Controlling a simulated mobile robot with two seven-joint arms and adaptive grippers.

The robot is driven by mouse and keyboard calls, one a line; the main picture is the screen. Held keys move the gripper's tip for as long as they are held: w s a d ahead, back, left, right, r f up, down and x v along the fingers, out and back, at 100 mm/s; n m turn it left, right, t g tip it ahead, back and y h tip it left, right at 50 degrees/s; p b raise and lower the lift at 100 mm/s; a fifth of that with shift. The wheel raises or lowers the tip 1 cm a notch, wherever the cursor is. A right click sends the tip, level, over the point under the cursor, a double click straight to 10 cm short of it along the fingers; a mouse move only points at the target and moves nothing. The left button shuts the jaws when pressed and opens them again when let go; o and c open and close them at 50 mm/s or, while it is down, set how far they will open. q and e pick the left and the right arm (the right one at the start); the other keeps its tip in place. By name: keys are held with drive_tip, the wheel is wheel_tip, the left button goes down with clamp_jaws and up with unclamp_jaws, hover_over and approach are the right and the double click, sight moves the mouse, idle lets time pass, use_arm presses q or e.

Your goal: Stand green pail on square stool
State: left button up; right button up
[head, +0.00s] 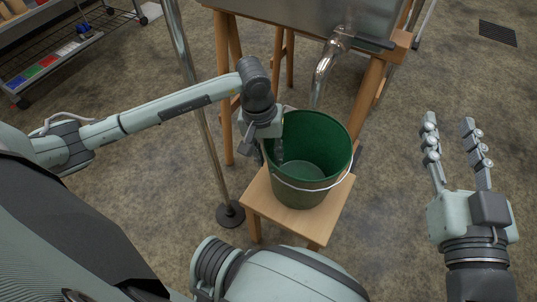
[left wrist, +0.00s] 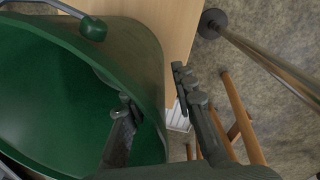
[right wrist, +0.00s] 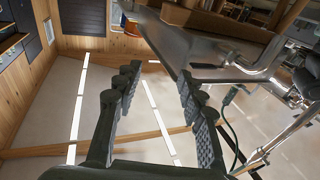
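The green pail (head: 330,150) is upright in the head view, and its base appears to rest on the wooden square stool (head: 262,208). Its wire handle hangs down over the near side. My left gripper (head: 272,148) is at the pail's left rim. In the left wrist view, the left gripper (left wrist: 155,92) is open, with one finger inside the pail (left wrist: 60,100) and one outside, and the wall between them. The stool top (left wrist: 172,25) also shows there. My right gripper (head: 449,130) is open and empty, off to the right; it also shows in the right wrist view (right wrist: 160,80).
A metal evaporator pan (head: 300,12) on a wooden stand is behind the pail, its spout (head: 325,70) reaching toward the pail. A metal pole with a round base (head: 230,214) stands left of the stool. A wire rack (head: 50,62) is at upper left. Floor at right is clear.

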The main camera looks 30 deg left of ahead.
use_arm(q)
drive_tip(key=shift+r, duration=0.1)
wheel_tip(320, 180, up, 12)
drive_tip(key=a+p, duration=0.1)
drive_tip(key=shift+s, duration=0.25)
use_arm(e)
drive_tip(key=d+f+g+h, duration=0.2)
drive_tip(key=d+f+g, duration=0.1)
drive_tip(key=f, duration=0.3)
drive_tip(key=shift+f, duration=0.25)
